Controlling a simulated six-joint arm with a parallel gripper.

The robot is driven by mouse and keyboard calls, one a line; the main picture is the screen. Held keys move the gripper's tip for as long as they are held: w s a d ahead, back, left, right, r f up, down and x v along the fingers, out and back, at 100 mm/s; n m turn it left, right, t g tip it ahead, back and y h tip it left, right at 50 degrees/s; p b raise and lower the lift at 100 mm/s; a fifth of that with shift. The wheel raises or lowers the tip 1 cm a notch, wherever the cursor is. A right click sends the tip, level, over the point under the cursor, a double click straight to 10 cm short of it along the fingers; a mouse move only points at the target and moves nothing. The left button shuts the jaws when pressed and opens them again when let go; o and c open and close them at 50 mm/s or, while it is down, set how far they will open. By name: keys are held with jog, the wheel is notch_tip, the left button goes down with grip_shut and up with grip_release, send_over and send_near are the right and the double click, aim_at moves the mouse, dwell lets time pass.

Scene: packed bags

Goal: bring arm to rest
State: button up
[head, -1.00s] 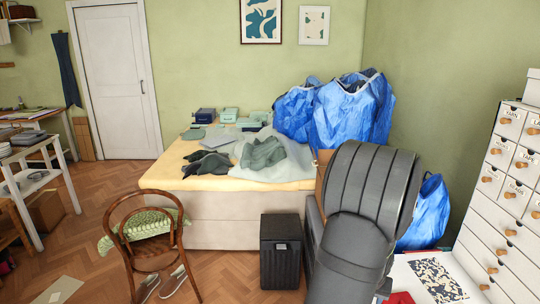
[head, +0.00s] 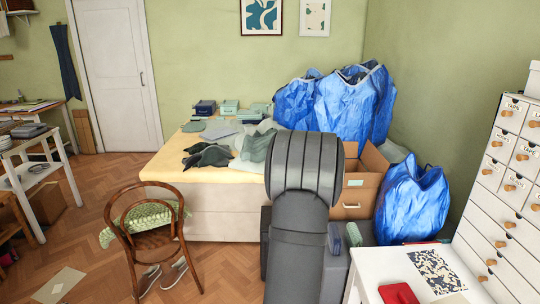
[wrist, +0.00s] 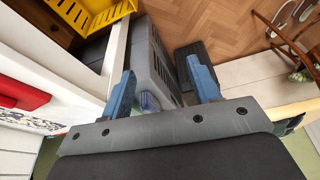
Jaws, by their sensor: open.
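My gripper (wrist: 163,93) shows in the wrist view with its two blue fingers spread apart and nothing between them. Beyond the fingers is a grey case (wrist: 152,55) on the floor. In the head view my dark grey arm rises in the lower middle, in front of the bed, and hides my gripper. The arm also covers part of the bed and the things beside it.
Blue bags (head: 340,105) stand on the bed (head: 215,215), and another blue bag (head: 412,205) stands right of a cardboard box (head: 365,185). A white table (head: 375,265) holds a red item (head: 398,293).

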jog(key=shift+n, duration=0.5)
jog(key=shift+a+f, duration=0.2)
jog(key=shift+a, duration=0.7)
jog(key=shift+a+f, duration=0.25)
jog(key=shift+a, duration=0.65)
jog(key=shift+a+f, duration=0.2)
jog(key=shift+a, duration=0.7)
jog(key=shift+r, duration=0.1)
jog(key=s+d+r+m+t+h, duration=0.15)
jog(key=s+d+r, duration=0.25)
jog(key=r, duration=0.4)
jog(key=s+d+r+m, duration=0.25)
jog(key=s+r, duration=0.25)
jog(key=r, duration=0.3)
jog(key=s+d+r+m+t, duration=0.1)
jog(key=s+d+r, duration=0.3)
jog(key=r, duration=0.4)
jog(key=s+a+f, duration=0.1)
jog(key=s+a, duration=0.2)
jog(key=s, duration=0.6)
jog(key=s+a+f+n, duration=0.1)
jog(key=s+a, duration=0.3)
jog(key=s, duration=0.6)
jog(key=shift+s+a+f+g, duration=0.2)
jog(key=shift+f+g, duration=0.25)
jog(key=shift+f, duration=0.1)
